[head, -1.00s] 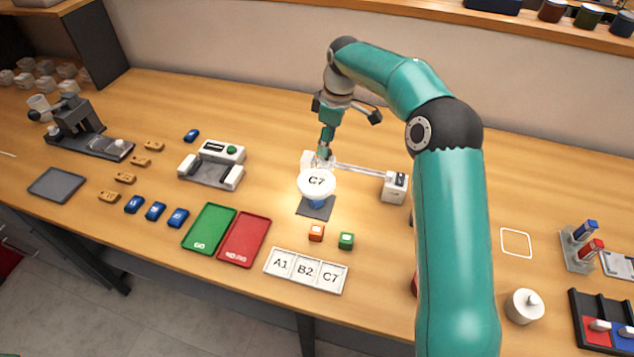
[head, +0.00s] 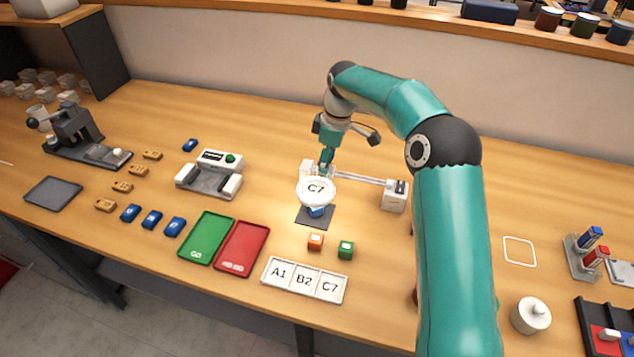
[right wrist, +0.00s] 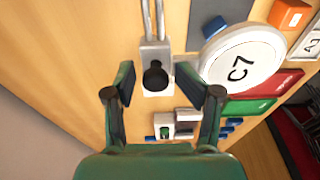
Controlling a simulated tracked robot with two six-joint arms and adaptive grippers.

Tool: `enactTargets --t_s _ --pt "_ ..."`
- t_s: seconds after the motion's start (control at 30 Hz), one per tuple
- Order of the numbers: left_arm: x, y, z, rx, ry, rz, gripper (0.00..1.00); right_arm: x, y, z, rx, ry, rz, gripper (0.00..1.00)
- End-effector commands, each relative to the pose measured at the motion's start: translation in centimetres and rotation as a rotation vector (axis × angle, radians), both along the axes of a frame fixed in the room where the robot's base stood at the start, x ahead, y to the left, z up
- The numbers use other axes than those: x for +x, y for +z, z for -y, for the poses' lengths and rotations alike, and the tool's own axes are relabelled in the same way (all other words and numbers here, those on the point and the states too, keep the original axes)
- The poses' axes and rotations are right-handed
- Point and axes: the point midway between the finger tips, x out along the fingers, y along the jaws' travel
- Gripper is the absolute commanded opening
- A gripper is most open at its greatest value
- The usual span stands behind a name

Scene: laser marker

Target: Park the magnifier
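The magnifier is a round white-rimmed lens (head: 315,191) over a blue block (head: 316,211) on a dark mat (head: 303,218). The lens shows a large "C7". Two thin rods run from the lens's carriage to a white end block (head: 395,195) at the right. My right gripper (head: 326,168) points down at the carriage behind the lens. In the right wrist view, its fingers (right wrist: 167,92) are apart, with the carriage's black knob (right wrist: 155,76) showing between them, the lens beside the right-hand finger. Contact with the knob is not visible. My left gripper is not in view.
Orange (head: 315,242) and green (head: 345,250) blocks stand in front of the mat, near the A1/B2/C7 plate (head: 304,280). Green (head: 206,238) and red (head: 240,248) trays lie left. A white outlined square (head: 520,251) lies empty at right.

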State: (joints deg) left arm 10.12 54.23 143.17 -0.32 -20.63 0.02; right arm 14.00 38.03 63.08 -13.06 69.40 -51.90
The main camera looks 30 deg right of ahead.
Motion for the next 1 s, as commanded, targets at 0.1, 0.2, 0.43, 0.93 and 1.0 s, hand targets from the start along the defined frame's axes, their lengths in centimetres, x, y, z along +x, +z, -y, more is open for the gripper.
enactTargets --t_s 0.1,0.2,0.43,0.93,1.0 --pt "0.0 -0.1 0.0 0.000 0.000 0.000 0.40 0.0 -0.5 0.3 -0.006 0.001 -0.003 0.27" --pt "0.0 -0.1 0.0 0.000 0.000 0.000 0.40 0.0 -0.5 0.3 -0.007 0.000 -0.002 0.23" --pt "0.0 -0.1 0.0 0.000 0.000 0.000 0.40 0.1 -0.5 0.3 -0.008 -0.001 0.000 0.21" --pt "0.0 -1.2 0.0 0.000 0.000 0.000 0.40 -1.4 -0.5 1.7 -0.008 -0.002 0.001 0.22" --pt "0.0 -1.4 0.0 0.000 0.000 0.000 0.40 -1.7 -0.5 1.9 -0.008 -0.002 0.001 0.22"
